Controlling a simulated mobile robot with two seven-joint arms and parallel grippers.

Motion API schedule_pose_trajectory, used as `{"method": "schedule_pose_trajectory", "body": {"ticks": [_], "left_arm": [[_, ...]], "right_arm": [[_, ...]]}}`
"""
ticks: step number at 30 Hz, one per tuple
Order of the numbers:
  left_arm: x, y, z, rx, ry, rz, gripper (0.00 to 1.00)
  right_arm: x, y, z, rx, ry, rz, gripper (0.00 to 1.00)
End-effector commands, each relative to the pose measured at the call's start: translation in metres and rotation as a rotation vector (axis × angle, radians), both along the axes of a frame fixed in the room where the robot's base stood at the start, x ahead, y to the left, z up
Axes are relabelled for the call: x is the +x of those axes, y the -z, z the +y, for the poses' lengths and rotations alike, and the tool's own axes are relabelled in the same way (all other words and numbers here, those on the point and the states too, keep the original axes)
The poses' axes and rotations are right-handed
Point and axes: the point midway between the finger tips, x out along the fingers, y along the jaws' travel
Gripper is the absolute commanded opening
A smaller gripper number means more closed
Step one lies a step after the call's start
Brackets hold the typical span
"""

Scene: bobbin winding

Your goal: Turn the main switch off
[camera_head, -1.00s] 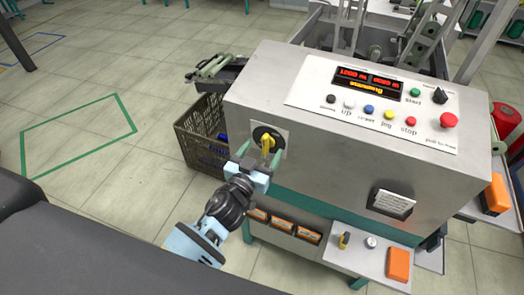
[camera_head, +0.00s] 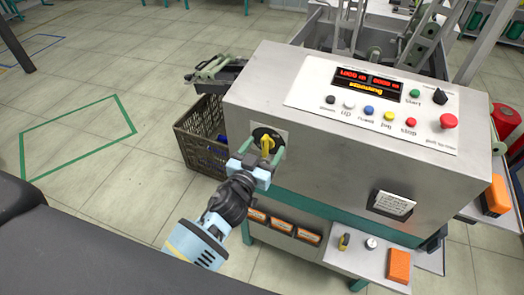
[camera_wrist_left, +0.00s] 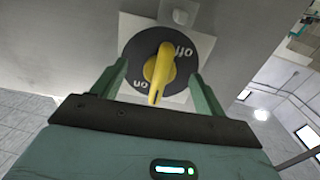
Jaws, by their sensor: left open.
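The main switch is a yellow handle (camera_head: 265,144) on a round black disc (camera_head: 256,133), set on the left part of the machine's grey front. In the left wrist view the yellow handle (camera_wrist_left: 158,75) stands nearly upright, slightly tilted. The "off" label is at its upper right and "on" at its lower left. My left gripper (camera_head: 262,157) is open at the switch. In the wrist view its two green fingers (camera_wrist_left: 157,88) stand on either side of the handle, with visible gaps. My right gripper is not in view.
The machine's top panel (camera_head: 455,110) carries a lit display (camera_head: 368,85), several coloured buttons and a red stop knob (camera_head: 448,121). A dark crate (camera_head: 196,150) stands left of the machine. A shelf below holds an orange box (camera_head: 398,265). Open floor lies to the left.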

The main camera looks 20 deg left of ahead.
Motion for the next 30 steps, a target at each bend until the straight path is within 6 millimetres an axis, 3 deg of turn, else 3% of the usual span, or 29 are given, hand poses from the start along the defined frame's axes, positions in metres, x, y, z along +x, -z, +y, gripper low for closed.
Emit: {"method": "schedule_pose_trajectory", "body": {"ticks": [17,30], "left_arm": [[0.0083,-0.0004,-0.001,0.0,0.0,0.0,0.73],[0.0083,-0.0003,-0.0011,0.0,0.0,0.0,0.18]], "right_arm": [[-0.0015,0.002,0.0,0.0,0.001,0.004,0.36],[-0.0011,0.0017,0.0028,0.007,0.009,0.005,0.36]]}}
